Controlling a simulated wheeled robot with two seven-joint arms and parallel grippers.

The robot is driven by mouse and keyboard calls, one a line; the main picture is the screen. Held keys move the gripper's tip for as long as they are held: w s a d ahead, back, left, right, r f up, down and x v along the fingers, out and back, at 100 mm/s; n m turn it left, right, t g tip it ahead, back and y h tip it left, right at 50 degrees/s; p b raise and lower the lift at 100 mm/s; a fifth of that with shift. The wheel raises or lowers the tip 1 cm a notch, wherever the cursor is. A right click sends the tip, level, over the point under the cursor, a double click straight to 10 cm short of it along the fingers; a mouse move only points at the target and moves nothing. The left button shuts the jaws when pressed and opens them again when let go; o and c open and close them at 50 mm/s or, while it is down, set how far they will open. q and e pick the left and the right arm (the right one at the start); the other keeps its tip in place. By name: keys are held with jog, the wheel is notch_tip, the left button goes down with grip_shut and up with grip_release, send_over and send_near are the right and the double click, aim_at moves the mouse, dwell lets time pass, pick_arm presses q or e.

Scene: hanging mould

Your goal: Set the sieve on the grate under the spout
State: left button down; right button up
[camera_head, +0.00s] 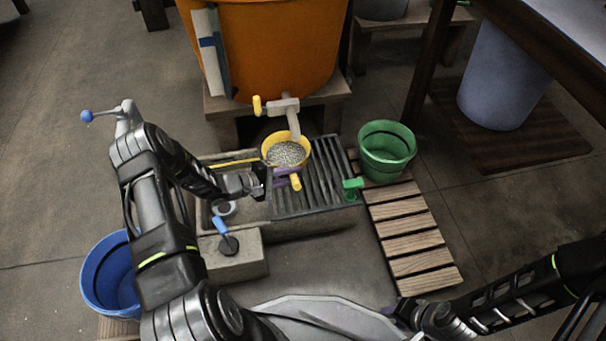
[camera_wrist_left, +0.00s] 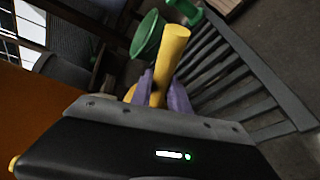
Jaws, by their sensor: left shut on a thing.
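The yellow sieve (camera_head: 285,152) with its pale mesh is at the back left of the slatted grate (camera_head: 335,180), below the spout (camera_head: 286,108) of the orange vat. I cannot tell whether it touches the slats. My left gripper (camera_head: 288,180) is shut on the sieve's yellow handle, its purple fingers on either side. The left wrist view shows the handle (camera_wrist_left: 171,52) standing out between the fingers, with the grate (camera_wrist_left: 240,85) to the right; the sieve's bowl is mostly hidden there. My right gripper (camera_head: 400,312) is low at the front right, partly unclear, away from the grate.
The orange vat (camera_head: 265,45) stands behind the grate. A green bucket (camera_head: 386,150) is right of the grate, beside wooden slats (camera_head: 412,235). A stone basin (camera_head: 205,210), a block with a blue-handled tool (camera_head: 222,228) and a blue bucket (camera_head: 108,275) are to the left.

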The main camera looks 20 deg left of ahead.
pick_arm(q)
jog(key=w+d+b, duration=0.1)
jog(key=w+d, duration=0.1)
jog(key=w, duration=0.1)
jog(key=shift+d+f+b, duration=0.1)
jog(key=shift+d+b, duration=0.1)
jog(key=shift+b, duration=0.2)
jog(key=shift+f+b, duration=0.45)
jog(key=shift+f, duration=0.15)
jog(key=shift+r, duration=0.1)
jog(key=c, duration=1.3)
grip_release()
jog(key=shift+o, duration=0.2)
